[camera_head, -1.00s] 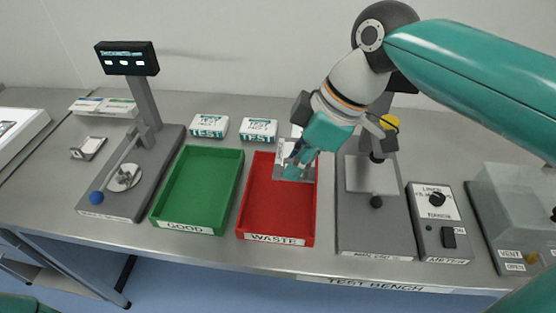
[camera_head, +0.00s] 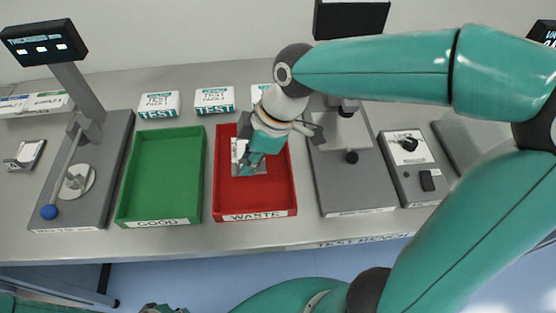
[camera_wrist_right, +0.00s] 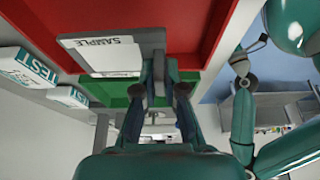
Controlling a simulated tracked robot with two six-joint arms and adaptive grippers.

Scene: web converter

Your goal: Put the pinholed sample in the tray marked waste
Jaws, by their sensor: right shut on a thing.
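The red tray marked WASTE (camera_head: 272,195) stands in the middle of the bench. My right gripper (camera_head: 247,163) is over its left part, shut on a small pale sample (camera_head: 238,151). In the right wrist view the gripper (camera_wrist_right: 158,92) is shut on the sample (camera_wrist_right: 100,52), a light plate labelled SAMPLE with a grey edge piece between the fingers. The red tray (camera_wrist_right: 190,20) lies behind it there. I cannot tell whether the sample touches the tray. No pinhole can be made out. My left gripper (camera_head: 160,308) only just shows at the bottom edge; its fingers cannot be made out.
The green tray marked GOOD (camera_head: 160,180) stands just left of the red one. White TEST boxes (camera_head: 214,99) stand behind the trays. A thickness gauge (camera_head: 85,180) is at left. A grey stand (camera_head: 350,185) and a control box (camera_head: 412,165) are at right.

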